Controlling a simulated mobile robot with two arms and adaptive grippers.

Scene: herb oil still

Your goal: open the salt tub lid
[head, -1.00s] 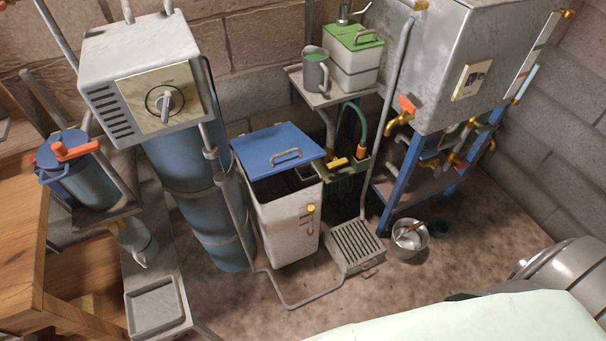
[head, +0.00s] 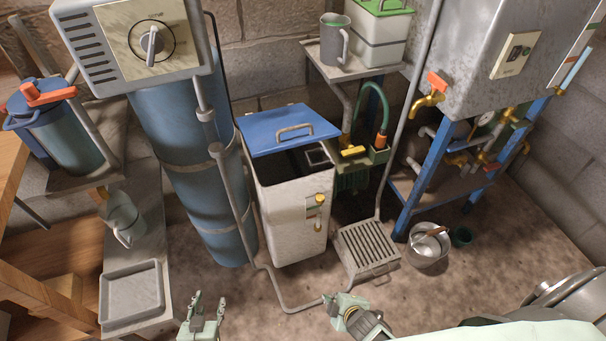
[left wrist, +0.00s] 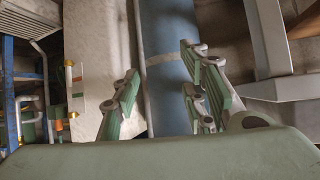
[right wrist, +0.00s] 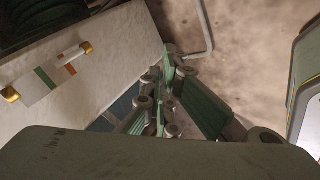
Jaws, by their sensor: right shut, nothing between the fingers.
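The white tub (head: 285,215) with a blue lid (head: 270,130) stands on the floor at the middle of the head view. The lid has a handle (head: 295,132) and sits over the rear of the tub, with a dark opening showing in front of it. The tub's white wall also shows in the left wrist view (left wrist: 97,50) and the right wrist view (right wrist: 110,60). My left gripper (head: 209,302) is open and empty, low in front of the blue cylinder. My right gripper (head: 333,300) is shut and empty, low and in front of the tub to its right. Neither touches the lid.
A tall blue cylinder (head: 190,150) with a grey control box stands left of the tub. A grey pipe (head: 240,215) runs between them and along the floor. A slatted grey box (head: 368,247) and a metal pot (head: 428,246) are at right. A green-lidded white container (head: 377,38) stands on a shelf.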

